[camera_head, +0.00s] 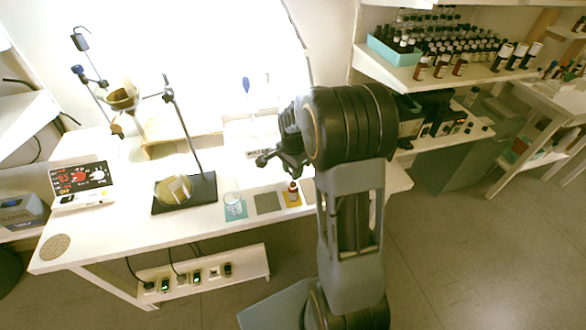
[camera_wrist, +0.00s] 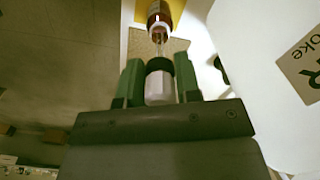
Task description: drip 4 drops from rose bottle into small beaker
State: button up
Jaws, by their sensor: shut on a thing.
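In the wrist view my gripper (camera_wrist: 159,82) is shut on a dropper (camera_wrist: 158,91) with a pale bulb and a dark collar. Its clear glass tube points away from the fingers, toward the mouth of an amber bottle (camera_wrist: 160,14). The tube tip overlaps the bottle neck; I cannot tell whether it is inside. In the head view the small amber bottle (camera_head: 293,193) stands upright on a yellow mat (camera_head: 292,202), with my gripper (camera_head: 268,161) above and behind it to the left. The bottle's label is unreadable. The small glass beaker (camera_head: 233,200) stands on a teal mat to the left.
A grey mat (camera_head: 267,203) lies bare between beaker and bottle. A black-based stand (camera_head: 185,195) with a funnel is farther left, near a display (camera_head: 82,181). A sign (camera_wrist: 304,62) shows at the wrist view's right. Shelves at right hold several bottles.

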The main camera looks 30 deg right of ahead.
aim_at(293, 184)
jog(key=shift+f+b, duration=1.7)
jog(key=shift+f, duration=0.85)
jog(key=o, duration=0.3)
jog(key=shift+r, duration=0.15)
dwell(0.7)
notch_tip(293, 184, up, 8)
jog(key=p, duration=0.6)
jog(key=shift+r+p, duration=0.2)
jog(key=shift+p, duration=0.15)
